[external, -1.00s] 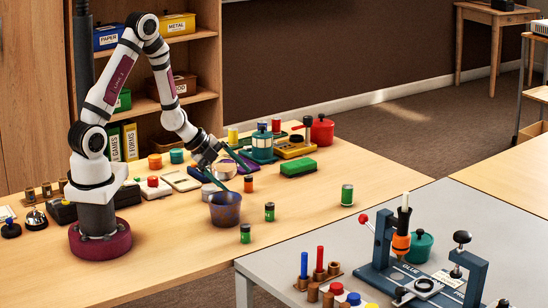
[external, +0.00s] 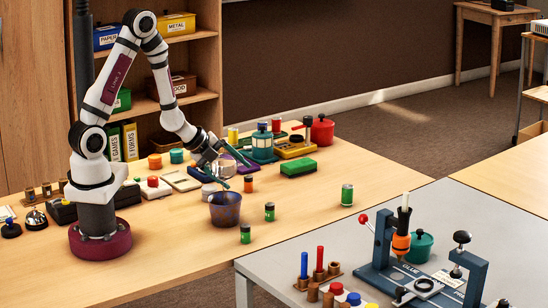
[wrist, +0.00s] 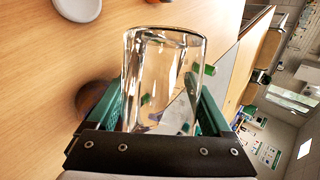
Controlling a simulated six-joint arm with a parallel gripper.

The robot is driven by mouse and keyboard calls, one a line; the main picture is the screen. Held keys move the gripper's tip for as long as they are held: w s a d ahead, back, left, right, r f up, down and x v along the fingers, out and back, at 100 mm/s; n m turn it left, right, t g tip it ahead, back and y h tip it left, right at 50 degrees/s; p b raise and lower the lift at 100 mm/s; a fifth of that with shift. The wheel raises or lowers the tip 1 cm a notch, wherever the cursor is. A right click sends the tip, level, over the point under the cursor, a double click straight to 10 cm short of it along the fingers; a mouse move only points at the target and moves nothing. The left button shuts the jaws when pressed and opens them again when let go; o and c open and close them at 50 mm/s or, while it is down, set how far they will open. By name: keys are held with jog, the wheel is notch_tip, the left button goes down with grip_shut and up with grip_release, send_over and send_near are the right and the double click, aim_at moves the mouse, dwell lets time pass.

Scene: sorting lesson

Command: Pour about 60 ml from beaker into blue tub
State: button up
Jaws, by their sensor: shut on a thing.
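My gripper (external: 227,169) is shut on a clear glass beaker (wrist: 165,75), which stands between its teal fingers in the wrist view. The beaker is hard to make out in the external view. Reflections hide its liquid level, and I cannot tell its exact tilt because the wrist picture is rolled sideways. The blue tub (external: 225,211) stands upright on the wooden table, just below my gripper in the external view. A dark rounded shape (wrist: 92,97), partly behind the left finger in the wrist view, may be the tub. I cannot see what is inside the tub.
Small green-and-black cans (external: 269,212) and (external: 245,234) stand close to the tub's right. An orange-and-black one (external: 248,184) stands behind it. A green block (external: 298,168) and a teal lantern (external: 262,145) stand farther back.

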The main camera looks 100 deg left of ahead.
jog(key=shift+w+d+r+y, duration=0.1)
jog(key=shift+d+r+y, duration=0.3)
jog(key=shift+d+r, duration=0.15)
jog(key=shift+d+f+m+y, duration=0.1)
jog(key=shift+f+m+y, duration=0.25)
jog(key=shift+m+y, duration=0.2)
dwell(1.1)
